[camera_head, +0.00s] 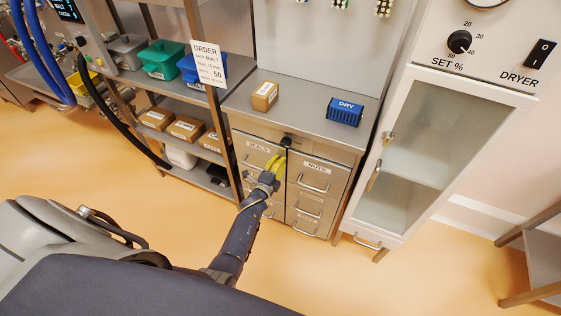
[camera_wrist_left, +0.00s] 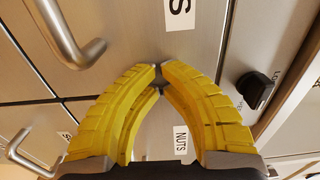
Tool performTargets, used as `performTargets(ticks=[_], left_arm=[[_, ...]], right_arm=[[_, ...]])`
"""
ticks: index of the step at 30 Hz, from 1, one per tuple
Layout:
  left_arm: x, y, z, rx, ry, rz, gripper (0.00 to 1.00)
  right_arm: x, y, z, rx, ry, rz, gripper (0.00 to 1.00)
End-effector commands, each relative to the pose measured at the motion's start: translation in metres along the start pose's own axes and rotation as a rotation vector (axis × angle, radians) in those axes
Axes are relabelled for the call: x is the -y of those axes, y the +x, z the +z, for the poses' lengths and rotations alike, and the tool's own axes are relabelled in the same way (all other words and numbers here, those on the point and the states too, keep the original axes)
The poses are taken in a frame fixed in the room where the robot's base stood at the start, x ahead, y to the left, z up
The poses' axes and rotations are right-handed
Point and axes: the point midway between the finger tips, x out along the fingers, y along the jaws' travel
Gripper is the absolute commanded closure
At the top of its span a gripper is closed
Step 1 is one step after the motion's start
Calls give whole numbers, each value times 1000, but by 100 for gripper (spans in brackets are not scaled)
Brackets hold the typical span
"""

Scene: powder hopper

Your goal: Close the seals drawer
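The seals drawer (camera_head: 246,156) is the top left drawer of the grey cabinet, with a "SEALS" label. Its front looks about flush with the cabinet; a small gap cannot be ruled out. My left gripper (camera_head: 278,162) is in front of its right part, hiding some of it. In the left wrist view the yellow fingertips (camera_wrist_left: 160,75) meet at the seals drawer front (camera_wrist_left: 130,25), with nothing visible between them. Whether they touch it is unclear. The drawer's bar handle (camera_wrist_left: 72,42) is left of the fingers, not gripped. My right gripper is not in view.
A black lock knob (camera_head: 287,141) sits at the cabinet's top middle. The nuts drawer (camera_head: 316,175) is to the right, with more handled drawers below. A cardboard box (camera_head: 265,95) and a blue "DRY" box (camera_head: 344,111) stand on top. The dryer cabinet (camera_head: 420,150) stands right.

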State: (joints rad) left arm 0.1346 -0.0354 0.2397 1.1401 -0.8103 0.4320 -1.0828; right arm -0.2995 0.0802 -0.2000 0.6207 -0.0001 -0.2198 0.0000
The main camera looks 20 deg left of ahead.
Motion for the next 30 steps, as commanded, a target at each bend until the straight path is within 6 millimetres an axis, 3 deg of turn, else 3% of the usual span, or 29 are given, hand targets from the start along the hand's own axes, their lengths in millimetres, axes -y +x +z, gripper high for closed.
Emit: performTargets(ticks=[5, 21, 30], left_arm=[[0, -16, -3, -6, 1, -1, 100], [-1, -108, -8, -13, -1, 1, 100], [-1, -133, -7, -13, -1, 0, 100]], right_arm=[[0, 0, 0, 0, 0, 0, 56], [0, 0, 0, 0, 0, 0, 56], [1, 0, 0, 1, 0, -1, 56]])
